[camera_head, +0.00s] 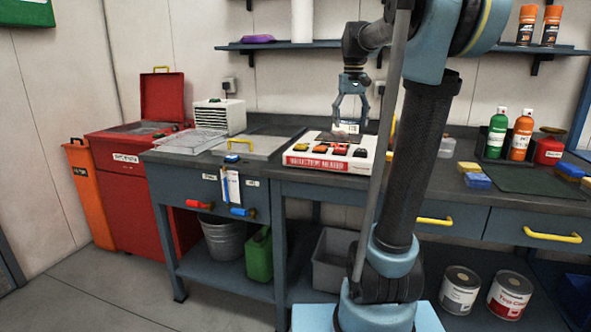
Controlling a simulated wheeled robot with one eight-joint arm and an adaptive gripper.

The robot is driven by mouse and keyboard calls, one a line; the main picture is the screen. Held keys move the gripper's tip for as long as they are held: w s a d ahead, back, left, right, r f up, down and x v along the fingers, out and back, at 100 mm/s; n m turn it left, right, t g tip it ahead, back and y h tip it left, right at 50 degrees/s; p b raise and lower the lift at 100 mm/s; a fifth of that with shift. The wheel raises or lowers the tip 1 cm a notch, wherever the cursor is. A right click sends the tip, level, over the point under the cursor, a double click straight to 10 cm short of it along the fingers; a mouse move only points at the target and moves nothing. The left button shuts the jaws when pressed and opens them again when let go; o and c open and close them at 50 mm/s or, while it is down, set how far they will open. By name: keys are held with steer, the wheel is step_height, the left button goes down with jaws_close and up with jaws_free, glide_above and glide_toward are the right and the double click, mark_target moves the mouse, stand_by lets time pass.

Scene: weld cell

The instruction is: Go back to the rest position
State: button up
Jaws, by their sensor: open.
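My gripper (350,113) hangs pointing down from my arm above the grey workbench (272,126). Its fingers are spread and I see nothing held between them. My arm's column covers part of the bench to the right of the box.
A red bin (160,97) with its lid up stands at the left. A white slatted unit (220,117) and metal trays sit on the bench. Green (496,133) and orange (521,135) bottles stand at the right. A wall shelf (290,44) runs above, near my arm.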

steer(key=s+f+t, duration=0.1)
steer(key=s+f, duration=2.7)
steer(key=f, duration=0.1)
steer(key=shift+s+f+m+t, duration=0.2)
steer(key=shift+f+m+t, duration=0.1)
steer(key=shift+t, duration=0.1)
steer(key=shift+w+d+f, duration=0.1)
steer(key=shift+w+f, duration=0.1)
steer(key=shift+w, duration=0.25)
